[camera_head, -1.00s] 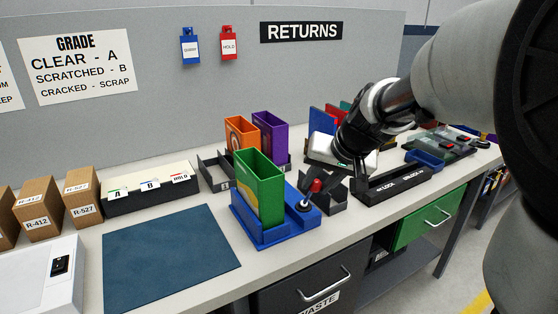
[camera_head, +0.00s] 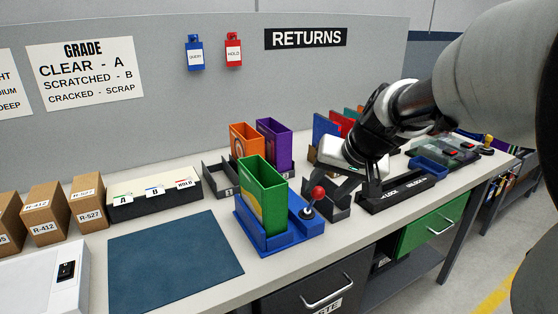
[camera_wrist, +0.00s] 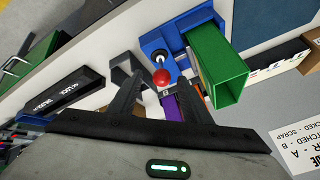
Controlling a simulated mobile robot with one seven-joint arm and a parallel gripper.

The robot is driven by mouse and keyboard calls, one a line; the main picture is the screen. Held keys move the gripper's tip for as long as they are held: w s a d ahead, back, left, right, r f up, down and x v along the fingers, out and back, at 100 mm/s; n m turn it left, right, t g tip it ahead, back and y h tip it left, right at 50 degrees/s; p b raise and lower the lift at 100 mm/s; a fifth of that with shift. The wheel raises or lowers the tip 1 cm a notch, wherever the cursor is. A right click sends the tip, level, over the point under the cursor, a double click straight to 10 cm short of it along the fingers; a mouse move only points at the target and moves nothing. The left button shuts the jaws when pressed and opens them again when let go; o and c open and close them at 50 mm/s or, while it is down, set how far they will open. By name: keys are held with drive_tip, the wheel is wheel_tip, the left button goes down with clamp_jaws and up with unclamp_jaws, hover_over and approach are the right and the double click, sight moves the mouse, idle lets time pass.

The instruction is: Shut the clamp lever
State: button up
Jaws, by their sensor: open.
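The clamp lever, a pale rod with a red ball knob (camera_head: 319,192), stands on the right part of a blue fixture (camera_head: 285,243) and leans a little to the right. A green open-topped case (camera_head: 263,200) stands upright in the fixture beside it. My gripper (camera_head: 332,182) is open just right of the knob in the head view. In the wrist view, the red knob (camera_wrist: 162,77) appears between the two dark fingertips of my gripper (camera_wrist: 156,82). Contact with the knob cannot be told. The fingers are hard to separate from a dark holder behind them.
Orange (camera_head: 246,143) and purple (camera_head: 275,142) cases stand behind the fixture. A black lock/unlock strip (camera_head: 405,192) lies to the right, near a blue tray (camera_head: 428,167). A dark blue mat (camera_head: 172,262) lies clear on the left. Small cartons (camera_head: 88,200) stand at far left.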

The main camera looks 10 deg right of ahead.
drive_tip(key=p+v, duration=0.6)
drive_tip(key=v, duration=0.8)
drive_tip(key=shift+s+r+p, duration=0.2)
drive_tip(key=shift+r+p, duration=0.05)
drive_tip(key=shift+p, duration=0.15)
